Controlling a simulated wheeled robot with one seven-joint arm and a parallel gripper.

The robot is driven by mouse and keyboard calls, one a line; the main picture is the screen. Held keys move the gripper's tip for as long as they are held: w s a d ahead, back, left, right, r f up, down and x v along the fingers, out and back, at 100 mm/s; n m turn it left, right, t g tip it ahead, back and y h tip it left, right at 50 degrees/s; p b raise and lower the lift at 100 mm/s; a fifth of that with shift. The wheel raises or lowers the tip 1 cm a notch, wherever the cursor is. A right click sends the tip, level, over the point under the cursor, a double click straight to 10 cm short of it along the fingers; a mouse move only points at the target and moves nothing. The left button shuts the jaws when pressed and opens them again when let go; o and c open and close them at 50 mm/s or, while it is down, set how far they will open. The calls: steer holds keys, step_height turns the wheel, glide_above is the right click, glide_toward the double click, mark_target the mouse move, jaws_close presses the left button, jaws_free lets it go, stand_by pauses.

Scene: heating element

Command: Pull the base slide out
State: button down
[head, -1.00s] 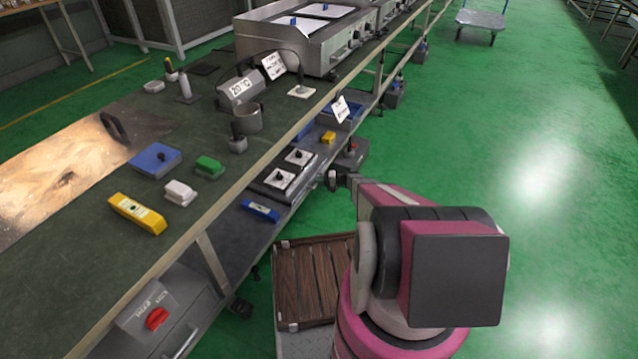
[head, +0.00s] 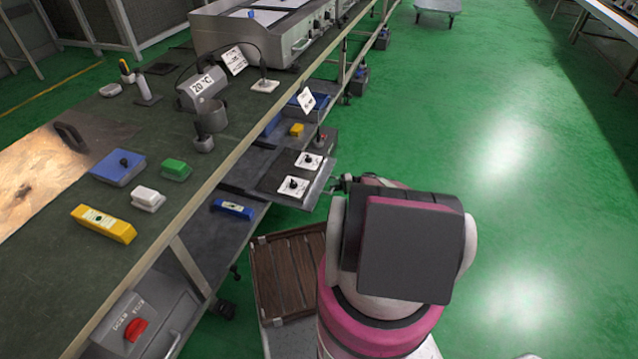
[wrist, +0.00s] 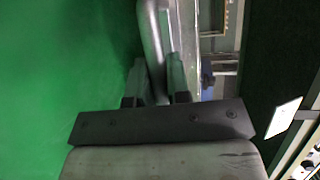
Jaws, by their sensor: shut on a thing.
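The base slide (head: 272,183) is a dark flat drawer at the lower level of the bench, bearing two white plates with black knobs. It sticks out past the bench's front edge in the head view. My gripper (head: 341,184) is at its front edge, largely hidden by my own arm. In the wrist view my gripper (wrist: 156,84) has its two fingers on either side of a grey bar handle (wrist: 152,35) and is shut on it.
The bench top (head: 75,270) carries a yellow block (head: 103,224), a blue block (head: 118,167), a green block (head: 175,169) and a 20 °C display (head: 201,90). A brown slatted crate (head: 283,272) stands on the floor below. Green floor (head: 480,150) is clear to the right.

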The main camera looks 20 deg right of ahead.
steer(key=s+d, duration=0.1)
steer(key=d, duration=0.1)
steer(key=s+d, duration=0.1)
steer(key=d, duration=0.1)
steer(key=shift+s, duration=0.4)
steer(key=c, duration=1.1)
jaws_free()
steer(key=shift+d, duration=0.1)
steer(key=v, duration=1)
steer(key=shift+d, duration=0.3)
steer(key=shift+s+r, duration=0.1)
steer(key=shift+r, duration=0.05)
